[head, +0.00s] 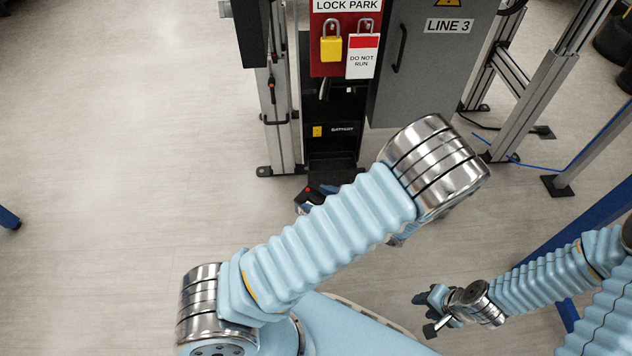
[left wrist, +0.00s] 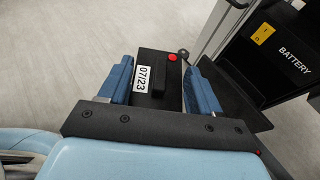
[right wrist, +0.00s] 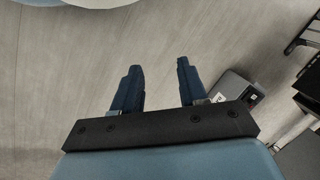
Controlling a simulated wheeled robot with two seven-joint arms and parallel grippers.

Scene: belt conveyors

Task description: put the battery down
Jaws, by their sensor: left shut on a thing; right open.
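The battery (left wrist: 158,78) is a black block with a white "07/23" label, a raised black handle and a red button. My left gripper (left wrist: 160,85) is shut on it, with one blue finger on each side. In the head view the battery (head: 308,190) shows partly, held in front of the cabinet's low black shelf (head: 334,168); my arm covers much of that gripper. In the left wrist view the shelf (left wrist: 235,95) lies just right of the battery, below a "BATTERY" sign (left wrist: 294,60). My right gripper (right wrist: 158,85) is open and empty, low at the right in the head view (head: 430,312).
A grey cabinet door (head: 420,60) stands beside the bay. A red lock board (head: 325,45) with a yellow padlock hangs above it. Metal posts flank both. A grey box (right wrist: 235,88) shows in the right wrist view.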

